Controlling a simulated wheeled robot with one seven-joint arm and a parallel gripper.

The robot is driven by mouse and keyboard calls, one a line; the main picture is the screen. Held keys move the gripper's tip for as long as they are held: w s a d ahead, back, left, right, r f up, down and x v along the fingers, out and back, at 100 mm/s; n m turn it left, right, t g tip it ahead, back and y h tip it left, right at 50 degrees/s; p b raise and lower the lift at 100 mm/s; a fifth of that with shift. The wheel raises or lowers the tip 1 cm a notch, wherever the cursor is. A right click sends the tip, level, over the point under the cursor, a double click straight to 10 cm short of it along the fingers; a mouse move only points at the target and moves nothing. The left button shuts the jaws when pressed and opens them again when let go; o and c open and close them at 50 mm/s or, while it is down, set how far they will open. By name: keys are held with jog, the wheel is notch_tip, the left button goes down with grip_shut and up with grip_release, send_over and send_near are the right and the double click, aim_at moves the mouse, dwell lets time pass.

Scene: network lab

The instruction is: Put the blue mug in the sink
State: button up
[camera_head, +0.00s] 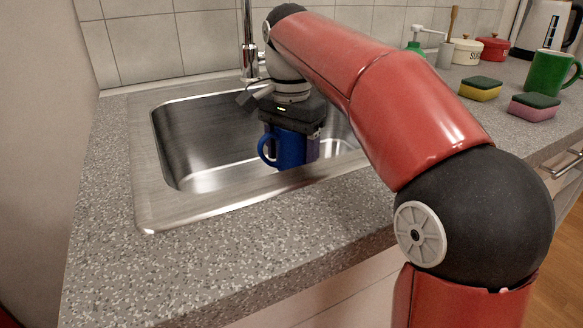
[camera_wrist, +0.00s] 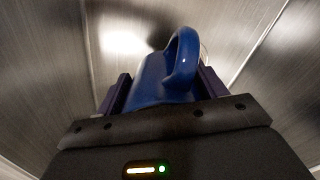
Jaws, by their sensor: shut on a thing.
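The blue mug (camera_head: 288,149) is held by my gripper (camera_head: 293,135) over the sink (camera_head: 205,128), with its handle to the left. The gripper points down and is shut on the mug. In the wrist view the mug (camera_wrist: 165,80) lies between the two fingers of my gripper (camera_wrist: 160,92), its handle standing up toward the camera. Brushed steel of the sink (camera_wrist: 60,60) fills the background there. The mug is within the basin's outline; I cannot tell whether its base touches the sink floor.
A faucet (camera_head: 249,45) stands behind the basin, close to my wrist. At the right of the counter are a yellow sponge (camera_head: 480,91), a pink sponge (camera_head: 533,111), a green mug (camera_head: 549,73), a red pot (camera_head: 493,50) and a kettle (camera_head: 540,27). The front counter (camera_head: 200,260) is clear.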

jog(key=shift+f, duration=1.25)
jog(key=shift+f, duration=0.1)
jog(key=shift+f+b, duration=0.35)
jog(key=shift+f, duration=0.2)
jog(key=o, duration=1.2)
notch_tip(320, 180, up, 13)
jog(key=p, duration=0.3)
jog(key=shift+r+p, duration=0.15)
jog(key=shift+p, duration=0.25)
